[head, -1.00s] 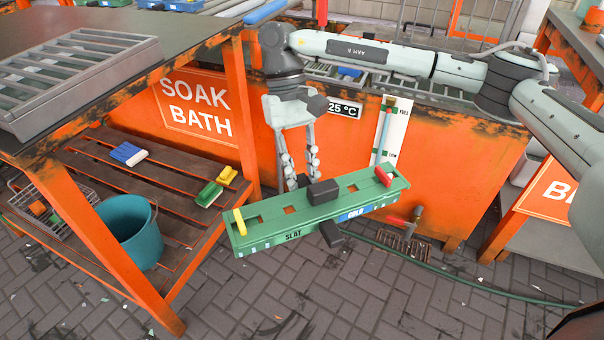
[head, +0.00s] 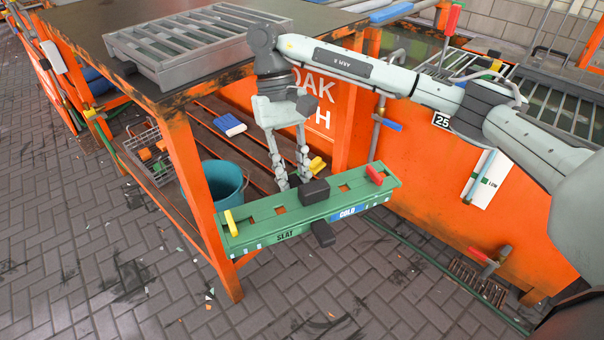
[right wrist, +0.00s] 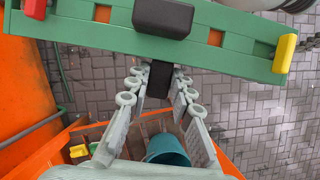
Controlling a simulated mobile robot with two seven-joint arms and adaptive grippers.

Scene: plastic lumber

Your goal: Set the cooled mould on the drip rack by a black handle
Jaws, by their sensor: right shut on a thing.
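The mould (head: 270,221) is a long green box marked SLAT and COLD, with a yellow peg at its left end and a red one at its right. A black block sits on its top, and a black handle (head: 322,233) sticks out in front. My right gripper (head: 291,182) is shut on the far black handle, which shows between its fingers in the right wrist view (right wrist: 158,80). The mould hangs above the floor, roughly level. The drip rack (head: 160,62), a grey slatted frame, lies on the table behind and left of the mould. My left gripper is out of view.
The orange-legged table (head: 100,22) has bare top around the rack. Its front leg (head: 205,205) stands close behind the mould's left end in the picture. A teal bucket (head: 222,185) is below. The orange soak bath (head: 420,170) stands to the right.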

